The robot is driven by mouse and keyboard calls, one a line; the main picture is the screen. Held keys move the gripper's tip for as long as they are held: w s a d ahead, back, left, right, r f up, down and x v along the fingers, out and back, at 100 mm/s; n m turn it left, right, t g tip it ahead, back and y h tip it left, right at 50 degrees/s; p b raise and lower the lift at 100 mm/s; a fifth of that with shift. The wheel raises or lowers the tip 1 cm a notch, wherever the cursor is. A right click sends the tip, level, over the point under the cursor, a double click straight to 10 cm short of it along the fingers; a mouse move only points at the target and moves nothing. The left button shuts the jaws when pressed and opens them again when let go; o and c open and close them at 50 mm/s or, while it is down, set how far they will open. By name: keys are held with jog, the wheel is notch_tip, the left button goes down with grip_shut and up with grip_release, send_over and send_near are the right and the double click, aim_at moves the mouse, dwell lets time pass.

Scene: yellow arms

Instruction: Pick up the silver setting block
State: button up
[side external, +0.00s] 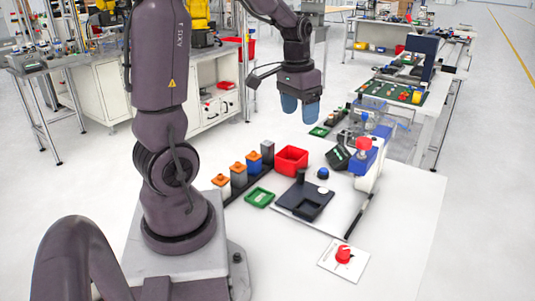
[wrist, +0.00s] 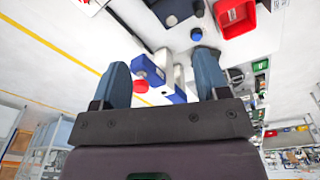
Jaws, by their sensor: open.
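A silver-grey upright block (side external: 267,151) stands at the far end of a black rack in the side external view, in line with several orange-topped blocks (side external: 238,174). I take it to be the silver setting block, and I cannot make it out in the wrist view. My gripper (side external: 300,106) hangs in the air well above the bench, above and to the right of the grey block in the picture. Its two blue fingers are apart with nothing between them. In the wrist view the open gripper (wrist: 161,59) points toward a blue-and-white device.
A red bin (side external: 291,160) stands right of the grey block; it also shows in the wrist view (wrist: 236,15). A dark tray (side external: 304,201), green tray (side external: 259,197) and blue-and-white device (side external: 367,158) with a red knob share the bench.

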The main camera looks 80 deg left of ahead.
jog(key=s+a+f+m, duration=0.1)
jog(key=a+f, duration=0.4)
jog(key=a, duration=0.5)
jog(key=m+g, duration=0.1)
jog(key=m, duration=0.6)
send_over(267, 151)
jog(key=s, duration=0.1)
notch_tip(267, 151, down, 8)
jog(key=shift+w+a+r+m, duration=0.15)
jog(key=shift+a+r+m, duration=0.05)
jog(key=shift+a+m, duration=0.35)
jog(key=shift+w+a+r+m, duration=0.15)
jog(key=shift+a+r+m, duration=0.05)
jog(key=shift+a+m, duration=0.3)
jog(key=shift+w+r+m, duration=0.2)
jog(key=shift+r+m, duration=0.05)
jog(key=shift+m, duration=0.5)
jog(key=shift+f+m, duration=0.2)
jog(key=shift+m, duration=0.6)
notch_tip(267, 151, down, 7)
jog(key=shift+f, duration=0.1)
jog(key=shift+w+f, duration=0.15)
jog(key=shift+f, duration=1.25)
jog(key=shift+w+f, duration=0.1)
jog(key=shift+f, duration=1.25)
